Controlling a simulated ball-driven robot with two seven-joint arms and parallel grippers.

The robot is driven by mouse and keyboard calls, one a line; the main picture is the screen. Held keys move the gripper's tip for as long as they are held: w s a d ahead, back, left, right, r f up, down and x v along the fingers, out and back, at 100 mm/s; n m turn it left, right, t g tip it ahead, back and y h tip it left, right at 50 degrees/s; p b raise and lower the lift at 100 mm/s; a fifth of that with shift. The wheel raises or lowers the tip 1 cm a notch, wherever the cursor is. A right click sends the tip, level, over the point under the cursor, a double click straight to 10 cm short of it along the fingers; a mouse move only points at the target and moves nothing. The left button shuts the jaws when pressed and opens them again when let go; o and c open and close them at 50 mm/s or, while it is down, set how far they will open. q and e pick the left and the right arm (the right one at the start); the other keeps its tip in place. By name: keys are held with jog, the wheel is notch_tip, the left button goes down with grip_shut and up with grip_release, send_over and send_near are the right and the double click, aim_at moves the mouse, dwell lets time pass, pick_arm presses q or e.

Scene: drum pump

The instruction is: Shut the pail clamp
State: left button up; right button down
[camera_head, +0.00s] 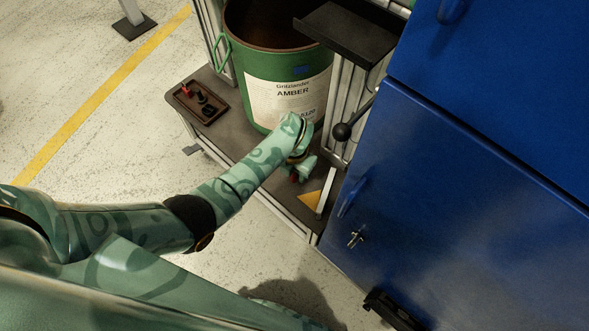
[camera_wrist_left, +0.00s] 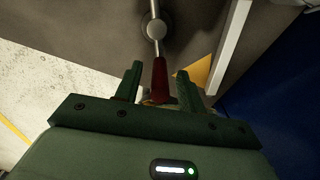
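The green pail (camera_head: 255,62), with a white label reading AMBER, stands on a dark platform in the head view. A red clamp handle (camera_wrist_left: 159,78) shows in the left wrist view, on a thin metal rod that runs to a round metal pivot (camera_wrist_left: 155,28) on the grey surface. In the head view a bit of red handle (camera_head: 294,178) shows beside my left gripper (camera_head: 302,176), low in front of the pail. In the left wrist view my left gripper (camera_wrist_left: 159,72) is open, its fingers on either side of the red handle with gaps. My right gripper is not in view.
A blue cabinet (camera_head: 440,200) fills the right side. A black-knobbed lever (camera_head: 342,131) and metal frame posts stand near my left wrist. A brown tray (camera_head: 201,101) with small items lies left of the pail. A yellow triangle (camera_head: 311,200) marks the platform's front corner.

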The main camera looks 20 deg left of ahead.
pick_arm(q)
grip_shut()
jog(key=shift+d+n, duration=0.45)
jog(key=shift+n, duration=0.25)
jog(key=shift+w+d+n, duration=0.1)
jog(key=shift+d+n, duration=0.05)
jog(key=shift+n, duration=0.45)
jog(key=shift+w+d+n+b, duration=0.2)
jog(key=shift+d+n+b, duration=0.25)
jog(key=shift+n, duration=0.45)
jog(key=shift+a, duration=0.15)
grip_release()
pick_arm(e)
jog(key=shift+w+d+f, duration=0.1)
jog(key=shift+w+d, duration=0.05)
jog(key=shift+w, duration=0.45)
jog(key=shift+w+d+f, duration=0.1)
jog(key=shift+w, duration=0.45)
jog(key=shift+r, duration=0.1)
